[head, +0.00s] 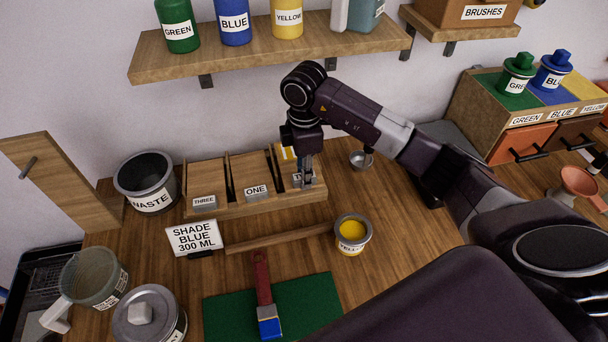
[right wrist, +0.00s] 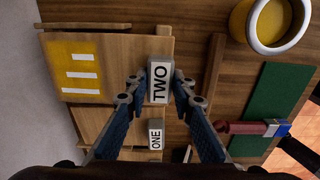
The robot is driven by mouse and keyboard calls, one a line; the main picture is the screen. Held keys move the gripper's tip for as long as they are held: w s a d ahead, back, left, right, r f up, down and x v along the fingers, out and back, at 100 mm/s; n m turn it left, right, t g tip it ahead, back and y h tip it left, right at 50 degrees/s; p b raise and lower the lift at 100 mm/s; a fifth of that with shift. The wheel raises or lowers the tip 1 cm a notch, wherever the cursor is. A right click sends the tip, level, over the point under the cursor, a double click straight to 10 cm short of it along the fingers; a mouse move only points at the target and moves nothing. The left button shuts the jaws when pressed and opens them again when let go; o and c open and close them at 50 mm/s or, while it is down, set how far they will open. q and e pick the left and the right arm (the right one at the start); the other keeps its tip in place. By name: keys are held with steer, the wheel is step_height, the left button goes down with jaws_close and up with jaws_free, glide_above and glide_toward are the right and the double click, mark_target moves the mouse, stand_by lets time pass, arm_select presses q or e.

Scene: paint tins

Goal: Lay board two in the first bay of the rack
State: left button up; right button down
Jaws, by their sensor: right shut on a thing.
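The wooden rack (head: 262,208) stands at the back of the bench, with bays side by side. A board labelled THREE (head: 204,202) lies in its left bay and a board labelled ONE (head: 256,191) in the middle bay. My right gripper (head: 306,178) is over the right bay, pointing down. In the right wrist view its fingers (right wrist: 158,88) are shut on the label block of board two (right wrist: 120,62), which has a yellow patch with white bars at its far end. Board two lies along the right bay; I cannot tell whether it rests on the rack floor. My left gripper is out of view.
A yellow paint tin (head: 352,234) stands right of a wooden strip (head: 280,240) in front of the rack. A waste bin (head: 147,183) and a SHADE BLUE sign (head: 194,238) are at the left. A brush (head: 264,295) lies on a green mat (head: 315,300). A shelf (head: 250,52) hangs above.

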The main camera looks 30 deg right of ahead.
steer(key=shift+s+f, duration=0.1)
steer(key=shift+f, duration=0.6)
steer(key=shift+w+f+p, duration=0.15)
steer(key=shift+w+p, duration=0.1)
steer(key=shift+p, duration=0.25)
steer(key=shift+f, duration=0.2)
steer(key=c, duration=1.7)
jaws_free()
steer(key=shift+f, duration=0.15)
steer(key=shift+o, duration=0.2)
